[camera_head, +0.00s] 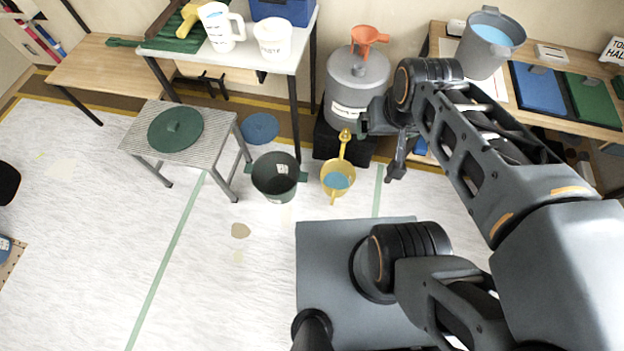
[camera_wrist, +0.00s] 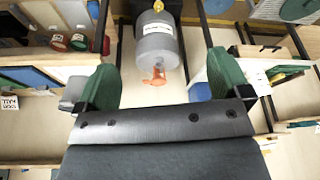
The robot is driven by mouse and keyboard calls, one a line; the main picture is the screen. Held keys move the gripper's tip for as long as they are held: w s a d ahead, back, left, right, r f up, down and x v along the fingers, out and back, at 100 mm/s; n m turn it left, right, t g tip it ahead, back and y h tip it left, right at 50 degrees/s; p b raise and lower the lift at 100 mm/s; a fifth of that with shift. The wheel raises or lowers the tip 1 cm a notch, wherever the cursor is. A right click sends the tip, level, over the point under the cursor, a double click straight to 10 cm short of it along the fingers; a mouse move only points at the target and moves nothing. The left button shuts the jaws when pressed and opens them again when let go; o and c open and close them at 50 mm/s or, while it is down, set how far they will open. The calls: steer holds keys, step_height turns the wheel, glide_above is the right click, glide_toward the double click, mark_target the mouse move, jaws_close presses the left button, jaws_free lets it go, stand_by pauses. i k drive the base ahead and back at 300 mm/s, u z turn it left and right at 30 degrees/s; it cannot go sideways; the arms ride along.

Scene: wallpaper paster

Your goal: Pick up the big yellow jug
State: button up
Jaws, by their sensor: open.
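The yellow jug (camera_head: 337,178) stands on the floor in the head view, with blue contents in it and a handle toward the camera.
A dark green bucket (camera_head: 276,176) stands left of the jug. A yellow tap (camera_head: 344,136) juts from the drum above the jug. A stool with a green lid (camera_head: 176,129) is further left. A grey jug (camera_head: 489,42) stands on the right bench. The white floor at left is mostly clear.

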mark_target(337, 177)
steer(key=z, duration=2.05)
steer(key=i, duration=1.05)
steer(key=u, duration=3.75)
